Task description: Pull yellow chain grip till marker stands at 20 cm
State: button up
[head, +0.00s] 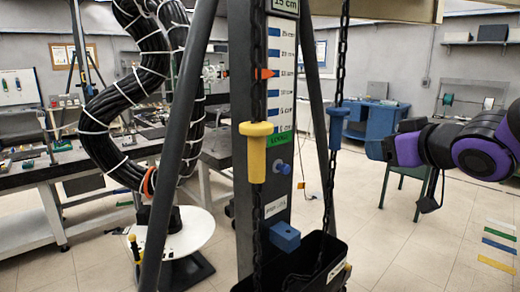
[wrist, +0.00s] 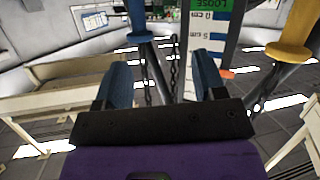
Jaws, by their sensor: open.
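The yellow chain grip (head: 256,150) hangs upright on the left chain, in front of the scale board; it also shows at the right of the wrist view (wrist: 290,45). The orange marker (head: 266,73) points at the upper part of the white scale (head: 283,95); I cannot read its exact value. It also shows in the wrist view (wrist: 227,73), which is upside down. My gripper (head: 376,148) is right of the grips in the head view, apart from them. Its blue fingers (wrist: 160,78) are open with nothing gripped between them.
A blue grip (head: 338,116) hangs on the right chain, between my gripper and the yellow grip. A black bin (head: 318,262) is below the chains. Dark stand legs (head: 180,130) flank the board.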

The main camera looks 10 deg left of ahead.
jog(key=a+n+g+y, duration=0.25)
jog(key=a+y, duration=0.25)
jog(key=a, duration=0.3)
jog(key=n+g+y, duration=0.4)
jog(key=n+y, duration=0.1)
send_near(264, 151)
jog(key=a, duration=0.1)
jog(key=shift+m, duration=0.25)
jog(key=x, duration=1.1)
jog(key=shift+w, duration=0.2)
grip_shut()
notch_tip(264, 151, down, 20)
jog(key=shift+d+r, duration=0.1)
